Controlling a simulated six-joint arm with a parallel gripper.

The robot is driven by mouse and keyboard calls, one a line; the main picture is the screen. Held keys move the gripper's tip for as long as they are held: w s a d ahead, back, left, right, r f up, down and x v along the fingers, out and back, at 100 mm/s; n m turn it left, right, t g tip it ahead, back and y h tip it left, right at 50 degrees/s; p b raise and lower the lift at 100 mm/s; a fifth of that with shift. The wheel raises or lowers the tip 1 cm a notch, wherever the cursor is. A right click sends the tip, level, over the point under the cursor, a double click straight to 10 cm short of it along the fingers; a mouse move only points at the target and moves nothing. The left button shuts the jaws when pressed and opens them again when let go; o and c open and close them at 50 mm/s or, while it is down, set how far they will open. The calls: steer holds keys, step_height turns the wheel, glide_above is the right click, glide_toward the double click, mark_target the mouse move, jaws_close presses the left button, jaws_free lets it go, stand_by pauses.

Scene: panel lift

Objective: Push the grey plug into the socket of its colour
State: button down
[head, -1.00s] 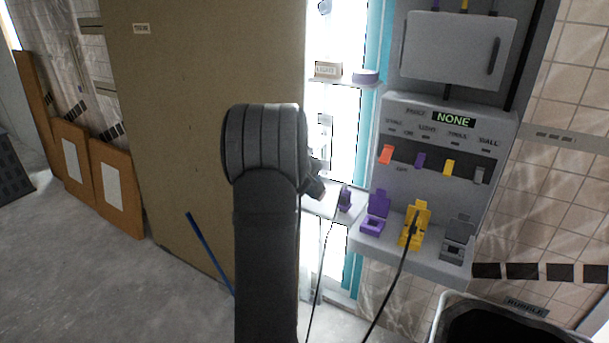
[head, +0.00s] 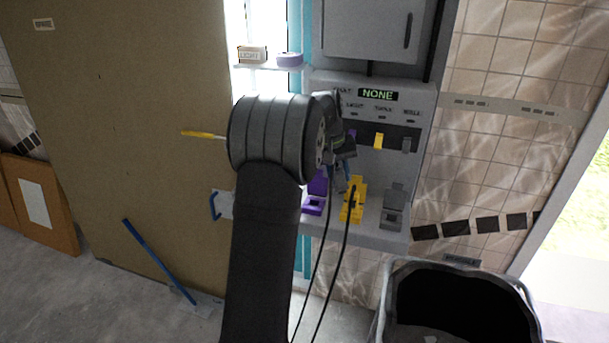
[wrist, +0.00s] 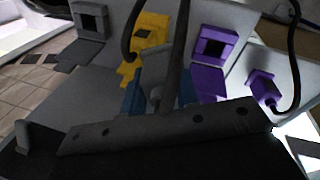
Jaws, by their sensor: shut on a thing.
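The grey socket (head: 393,208) stands at the right end of the panel's ledge. It also shows in the wrist view (wrist: 92,22), with its square opening empty. My gripper (head: 345,178) is in front of the panel, above the ledge and left of the grey socket. In the wrist view, its bluish fingers (wrist: 160,95) are shut on the grey plug (wrist: 155,75), whose cable runs upward. The plug is apart from the grey socket. My wrist hides most of the plug in the head view.
The yellow socket (head: 352,203) has a cable at it, between my gripper and the grey socket. The purple socket (head: 314,200) is empty. A purple plug (wrist: 265,88) lies beside it. Switches and a "NONE" display (head: 378,94) are above. A bin (head: 385,310) stands below right.

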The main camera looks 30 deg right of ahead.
steer(key=s+d+m+y, duration=0.2)
steer(key=s+d+m, duration=0.3)
steer(key=s+d, duration=0.7)
steer(key=shift+t, duration=0.4)
steer(key=shift+w+d+f, duration=0.1)
steer(key=shift+w+f, duration=0.05)
steer(key=shift+f, duration=1.05)
steer(key=shift+w+d+f, duration=0.1)
steer(key=shift+w+f, duration=0.05)
steer(key=shift+f, duration=1)
steer(key=shift+w+d+f, duration=0.1)
steer(key=shift+w+f, duration=0.05)
steer(key=shift+f, duration=1.05)
steer(key=shift+f, duration=0.6)
steer(key=c, duration=1)
jaws_free()
step_height(320, 180, up, 18)
steer(key=shift+f, duration=0.25)
